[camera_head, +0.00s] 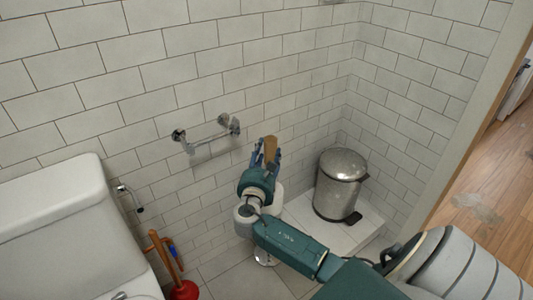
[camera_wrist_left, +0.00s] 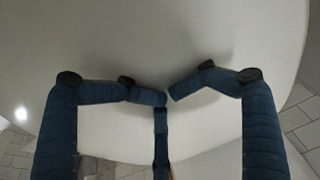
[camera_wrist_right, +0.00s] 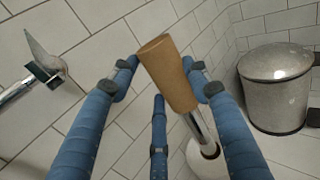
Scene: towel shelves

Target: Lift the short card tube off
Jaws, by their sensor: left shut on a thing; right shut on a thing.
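The short brown card tube (camera_wrist_right: 168,75) is between the fingers of my right gripper (camera_wrist_right: 165,85), which is shut on it. In the head view the tube (camera_head: 269,146) stands up, slightly tilted, at the right gripper's fingertips (camera_head: 266,155). A metal rod (camera_wrist_right: 197,125) shows below the tube and runs down to a white roll (camera_wrist_right: 207,160) on a stand. I cannot tell whether the rod's top is inside the tube. My left gripper (camera_wrist_left: 166,97) shows only in its wrist view, its fingertips nearly together before a white surface; what it holds is not clear.
A steel pedal bin (camera_head: 340,182) stands right of the right gripper. A metal wall holder (camera_head: 207,135) is fixed to the tiles behind. A white toilet (camera_head: 60,230) is at the left, with a plunger (camera_head: 183,288) beside it. A doorway opens at the far right.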

